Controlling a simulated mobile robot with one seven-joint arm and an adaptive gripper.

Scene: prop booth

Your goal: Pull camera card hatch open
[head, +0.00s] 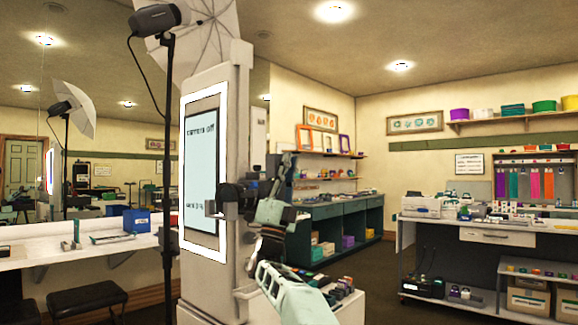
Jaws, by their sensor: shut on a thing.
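A dark camera (229,193) is mounted at the front of a tall pale column, over the edge of its lit panel (201,165). The panel text reads "camera off" at the top; a lower line is too small to read surely. My gripper (249,196) is at the right side of the camera, shut on what looks like its card hatch. The hatch is small and mostly hidden by the dark fingers, so I cannot tell how far open it is. My mint-and-dark arm reaches up from the lower middle.
A studio light (158,18) on a black stand and an umbrella (203,38) stand close by the column. A white counter (110,245) is at the left, with a black stool (88,298) below. A grey workbench (480,237) is at the right. Open floor (375,280) lies between.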

